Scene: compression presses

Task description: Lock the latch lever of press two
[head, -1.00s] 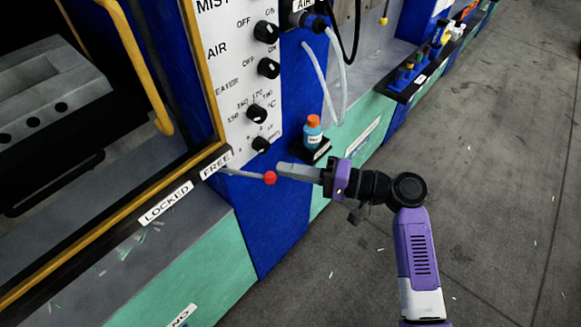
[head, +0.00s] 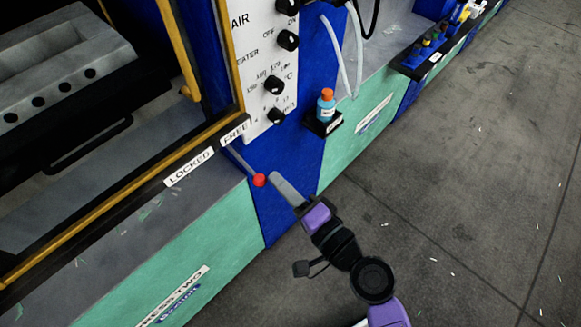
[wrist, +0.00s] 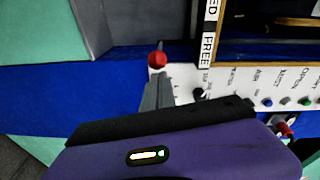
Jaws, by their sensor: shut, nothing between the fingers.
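The latch lever (head: 242,164) of press two is a thin grey rod with a red ball knob (head: 259,180) at its end. It sticks out from the press frame near the FREE label (head: 234,133); the LOCKED label (head: 189,167) lies to its left. My gripper (head: 275,176) is shut and empty, its fingertips just right of the red knob. In the wrist view the red knob (wrist: 157,59) shows just beyond the tips of the closed fingers (wrist: 158,88). I cannot tell whether they touch it.
A press two nameplate (head: 172,297) is on the green front panel. A control panel with black knobs (head: 274,86) stands above the lever. A blue bottle with an orange cap (head: 326,104) sits on a small black shelf to the right. The grey floor at right is open.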

